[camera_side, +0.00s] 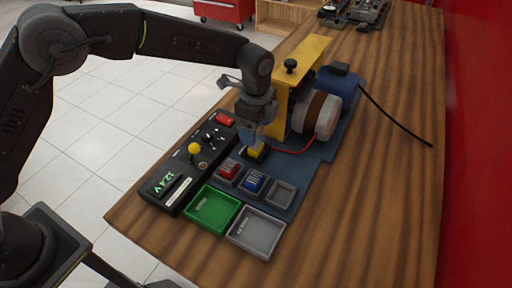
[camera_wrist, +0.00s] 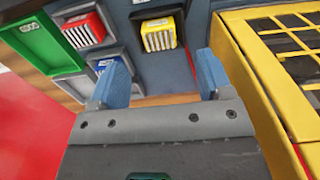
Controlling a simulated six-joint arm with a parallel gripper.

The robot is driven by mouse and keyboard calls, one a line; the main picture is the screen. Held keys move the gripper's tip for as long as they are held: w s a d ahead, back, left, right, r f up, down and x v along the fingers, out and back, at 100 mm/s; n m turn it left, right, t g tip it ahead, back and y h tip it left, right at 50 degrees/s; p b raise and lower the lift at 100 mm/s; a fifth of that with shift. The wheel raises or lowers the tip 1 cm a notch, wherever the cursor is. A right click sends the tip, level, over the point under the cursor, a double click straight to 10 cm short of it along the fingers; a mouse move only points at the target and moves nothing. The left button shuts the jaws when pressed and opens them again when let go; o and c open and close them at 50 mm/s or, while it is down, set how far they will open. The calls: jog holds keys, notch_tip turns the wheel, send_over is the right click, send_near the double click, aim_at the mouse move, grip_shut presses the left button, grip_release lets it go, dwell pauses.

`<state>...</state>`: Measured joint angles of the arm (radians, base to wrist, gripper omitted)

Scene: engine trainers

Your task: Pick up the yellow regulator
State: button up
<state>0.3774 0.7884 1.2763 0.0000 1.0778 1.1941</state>
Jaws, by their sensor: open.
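The yellow regulator (camera_side: 257,152) is a small block in a dark holder on the blue-grey base. In the wrist view the yellow regulator (camera_wrist: 159,35) shows its ribbed face and lies beyond the fingertips, roughly between their lines. My gripper (camera_side: 250,136) is close above and beside it in the side view, partly covering it. In the wrist view my gripper (camera_wrist: 163,68) has its two blue fingers spread with nothing between them. Whether a finger touches the regulator or holder cannot be told.
A red regulator (camera_side: 229,169) and a blue regulator (camera_side: 254,182) sit in holders nearby, beside an empty grey holder (camera_side: 283,193). A green tray (camera_side: 212,209) and a grey tray (camera_side: 257,232) stand in front. The yellow frame (camera_side: 301,66) rises close to my gripper; a red wire (camera_side: 294,151) runs nearby.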

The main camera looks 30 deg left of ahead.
aim_at(256, 148)
notch_tip(256, 148, down, 5)
jog(key=shift+f, duration=0.1)
dwell(0.3)
jog(key=c, duration=1)
